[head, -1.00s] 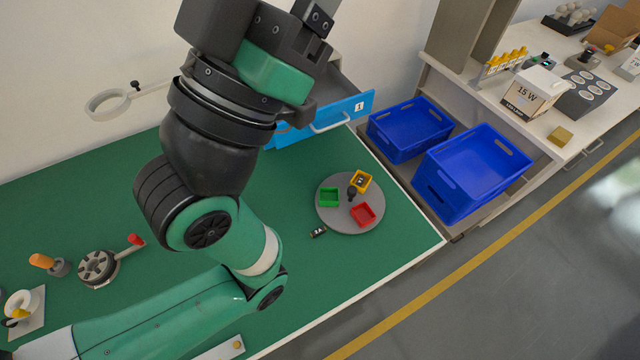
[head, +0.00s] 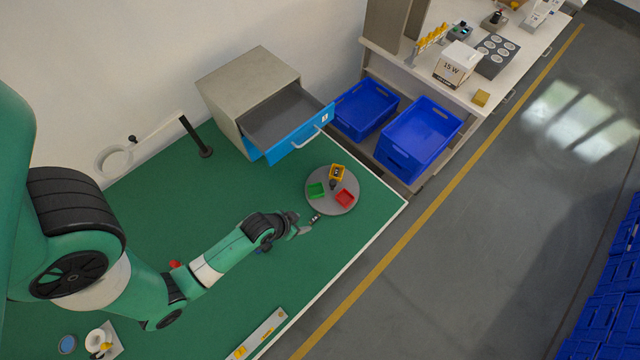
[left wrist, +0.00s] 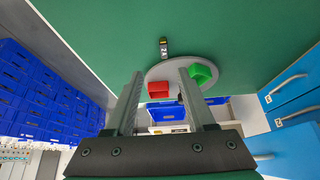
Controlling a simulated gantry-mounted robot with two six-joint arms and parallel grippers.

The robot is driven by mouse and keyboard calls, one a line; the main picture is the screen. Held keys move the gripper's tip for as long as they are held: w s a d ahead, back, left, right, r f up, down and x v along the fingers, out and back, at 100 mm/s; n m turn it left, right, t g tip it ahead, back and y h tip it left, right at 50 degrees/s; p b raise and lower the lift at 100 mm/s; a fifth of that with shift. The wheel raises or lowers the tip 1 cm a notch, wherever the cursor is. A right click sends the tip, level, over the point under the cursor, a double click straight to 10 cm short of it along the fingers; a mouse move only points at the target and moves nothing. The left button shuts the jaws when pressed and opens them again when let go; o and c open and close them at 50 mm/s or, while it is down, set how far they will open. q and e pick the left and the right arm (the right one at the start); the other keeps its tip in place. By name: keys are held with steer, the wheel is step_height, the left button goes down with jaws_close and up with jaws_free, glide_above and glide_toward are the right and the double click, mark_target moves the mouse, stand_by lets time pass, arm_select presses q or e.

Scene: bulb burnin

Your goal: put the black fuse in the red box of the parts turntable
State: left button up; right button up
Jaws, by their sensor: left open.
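The black fuse (head: 315,218) lies on the green bench top beside the grey parts turntable (head: 316,203). In the left wrist view the fuse (left wrist: 163,48) shows a pale label and a yellow-orange band. The red box (head: 345,198) sits on the turntable, with the green box (head: 316,190) and the yellow box (head: 337,171); something dark is in the yellow one. My left gripper (head: 303,226) is low, right by the fuse. In the left wrist view its fingers (left wrist: 161,73) are apart and empty, with the fuse past the tips. My right gripper is out of view.
A grey cabinet (head: 235,90) with an open blue-fronted drawer (head: 300,137) stands behind the turntable. Blue crates (head: 420,135) are beyond the bench's right edge. A black post (head: 196,136) stands near the wall.

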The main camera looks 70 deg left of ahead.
arm_select(q)
steer(key=b, duration=0.5)
glide_toward(314, 219)
steer(key=x, duration=0.2)
steer(key=shift+w+d+f, duration=0.15)
steer(key=shift+w+f, duration=0.05)
steer(key=shift+w, duration=0.1)
steer(key=shift+w+f, duration=0.25)
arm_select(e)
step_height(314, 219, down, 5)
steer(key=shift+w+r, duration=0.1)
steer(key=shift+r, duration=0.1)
arm_select(q)
steer(key=b+x, duration=0.1)
steer(key=x, duration=0.1)
steer(key=b+x, duration=0.1)
steer(key=x, duration=0.1)
steer(key=shift+s+f, duration=0.2)
steer(key=shift+s, duration=0.1)
steer(key=shift+w+a+f, duration=0.25)
steer(key=shift+a+f, duration=0.05)
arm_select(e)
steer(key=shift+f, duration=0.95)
arm_select(q)
steer(key=shift+c, duration=0.2)
jaws_close()
